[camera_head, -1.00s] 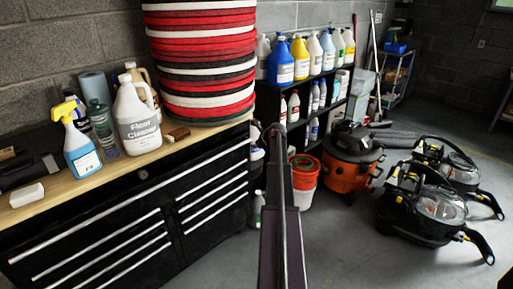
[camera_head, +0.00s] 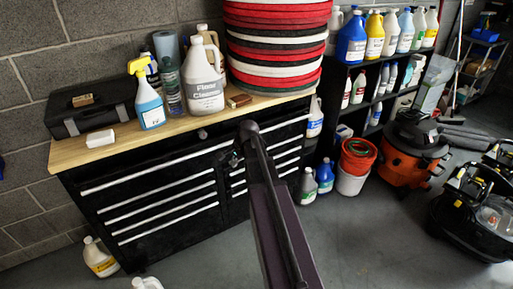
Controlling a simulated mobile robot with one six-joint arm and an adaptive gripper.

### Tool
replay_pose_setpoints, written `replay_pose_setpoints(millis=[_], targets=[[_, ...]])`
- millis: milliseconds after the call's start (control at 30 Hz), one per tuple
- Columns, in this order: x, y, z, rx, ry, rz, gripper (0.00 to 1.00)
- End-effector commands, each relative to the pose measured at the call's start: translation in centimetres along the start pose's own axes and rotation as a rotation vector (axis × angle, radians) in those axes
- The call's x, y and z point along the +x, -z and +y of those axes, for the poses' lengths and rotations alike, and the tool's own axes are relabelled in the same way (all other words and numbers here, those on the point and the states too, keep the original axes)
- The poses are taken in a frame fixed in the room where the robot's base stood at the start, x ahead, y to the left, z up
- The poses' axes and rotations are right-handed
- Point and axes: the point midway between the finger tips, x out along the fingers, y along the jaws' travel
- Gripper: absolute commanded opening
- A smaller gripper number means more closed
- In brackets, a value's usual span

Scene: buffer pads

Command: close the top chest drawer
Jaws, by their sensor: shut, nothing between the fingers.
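The black tool chest (camera_head: 75,215) stands against the wall on the left, under a wooden top. Its top drawer (camera_head: 150,158) spans the width and has a long silver handle (camera_head: 155,171). How far the drawer stands out is hard to tell from this angle. My arm reaches up from the bottom middle. My gripper (camera_head: 231,158) shows small and dark at the front of the top drawer, breaking the line of its handle. It looks shut and empty. My arm hides part of the chest's right side, and contact with the drawer cannot be made out.
The wooden top (camera_head: 130,137) carries a spray bottle (camera_head: 147,100), a floor cleaner jug (camera_head: 204,80), a black case (camera_head: 90,105) and stacked red, black and white pads (camera_head: 275,45). Buckets (camera_head: 355,165) and an orange vacuum (camera_head: 408,150) stand right. Jugs (camera_head: 100,257) sit on the floor at lower left.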

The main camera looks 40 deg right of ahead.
Motion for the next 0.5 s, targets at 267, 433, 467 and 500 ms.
replay_pose_setpoints(millis=[267, 433, 467, 500], targets=[[1.0, -10.8, 3.3, -0.518, -0.140, -0.028, 0.00], [1.1, -16.3, 5.9, -0.829, -0.221, -0.057, 0.00], [1.1, -17.1, 6.3, -0.882, -0.235, -0.064, 0.00], [1.0, -18.3, 7.0, -0.953, -0.252, -0.072, 0.00]])
